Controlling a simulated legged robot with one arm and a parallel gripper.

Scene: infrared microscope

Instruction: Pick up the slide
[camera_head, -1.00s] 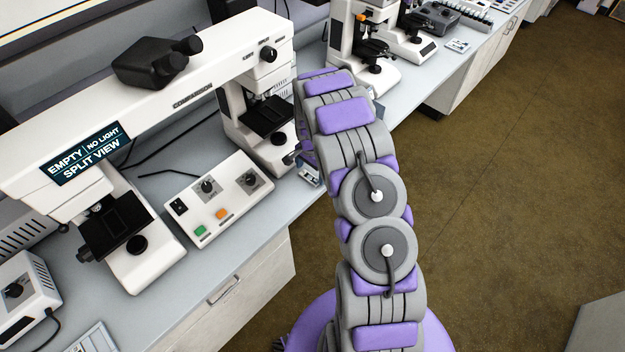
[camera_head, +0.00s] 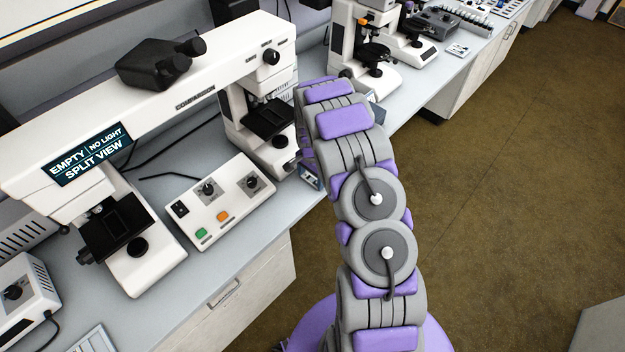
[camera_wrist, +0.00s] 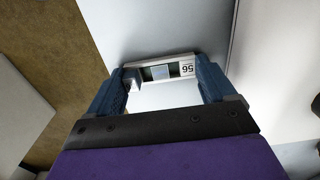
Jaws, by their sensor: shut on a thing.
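The slide (camera_wrist: 160,72) is a narrow strip with dark patches, a clear middle and a white numbered label at its right end. It shows in the wrist view, lying crosswise between the blue fingertips of my gripper (camera_wrist: 166,76). The fingers are shut on it at its two ends. I cannot tell from this view whether the slide is clear of the pale surface behind it. In the head view my arm hides most of the gripper, and the slide cannot be made out there.
The comparison microscope (camera_head: 190,95) stands on the bench left of my arm, with its control box (camera_head: 218,205) in front. Another microscope (camera_head: 365,50) stands beyond my arm. The bench edge runs close by on the left; the floor (camera_head: 500,190) at right is open.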

